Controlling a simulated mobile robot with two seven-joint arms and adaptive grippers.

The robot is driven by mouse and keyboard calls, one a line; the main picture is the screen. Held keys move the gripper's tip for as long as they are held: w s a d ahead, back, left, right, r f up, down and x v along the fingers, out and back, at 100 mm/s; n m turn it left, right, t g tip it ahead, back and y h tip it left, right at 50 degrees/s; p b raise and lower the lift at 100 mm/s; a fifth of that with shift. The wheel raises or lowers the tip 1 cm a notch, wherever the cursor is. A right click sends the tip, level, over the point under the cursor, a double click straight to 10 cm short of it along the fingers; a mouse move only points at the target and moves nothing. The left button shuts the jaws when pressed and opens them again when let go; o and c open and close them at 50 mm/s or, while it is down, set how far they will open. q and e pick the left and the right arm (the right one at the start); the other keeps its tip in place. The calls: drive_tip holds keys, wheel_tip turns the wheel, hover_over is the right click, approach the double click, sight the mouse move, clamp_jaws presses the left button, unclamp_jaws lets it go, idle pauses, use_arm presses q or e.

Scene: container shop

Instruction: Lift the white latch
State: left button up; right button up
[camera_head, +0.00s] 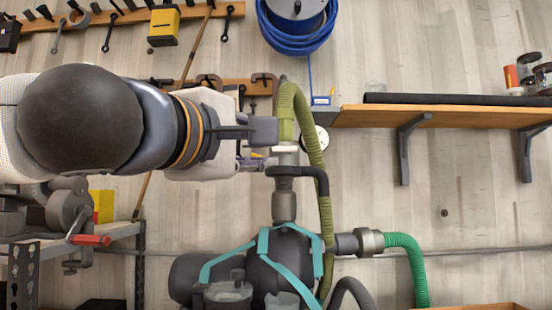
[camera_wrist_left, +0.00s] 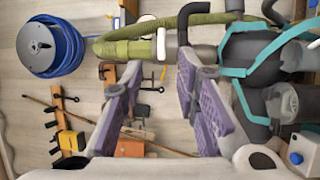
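The white latch (camera_head: 284,149) looks like a small pale bar across the grey vertical pipe in the head view, just below the olive hose. In the left wrist view the latch (camera_wrist_left: 161,44) shows as a narrow white strip across the pipe, beyond the gap between the fingers. My left gripper (camera_head: 268,147) comes in from the left, with one finger above the latch's level and one below. Its fingers are apart, and in the left wrist view the gap (camera_wrist_left: 160,68) is empty. I cannot tell whether a finger touches the pipe. My right gripper is out of view.
A black bent handle (camera_head: 300,171) sits just below the latch. The olive hose (camera_head: 303,112) curves down its right side beside a round gauge (camera_head: 321,139). A dark tank with teal straps (camera_head: 285,265) stands below. A wooden shelf (camera_head: 445,117) is at right.

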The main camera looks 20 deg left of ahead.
sight(282, 148)
use_arm(q)
drive_tip(key=w, duration=0.3)
drive_tip(key=w+d, duration=0.1)
drive_tip(key=w, duration=0.3)
drive_tip(key=w+b, duration=0.1)
drive_tip(key=w, duration=0.2)
drive_tip(key=shift+w+d+r, duration=0.15)
drive_tip(key=shift+r, duration=0.25)
clamp_jaws()
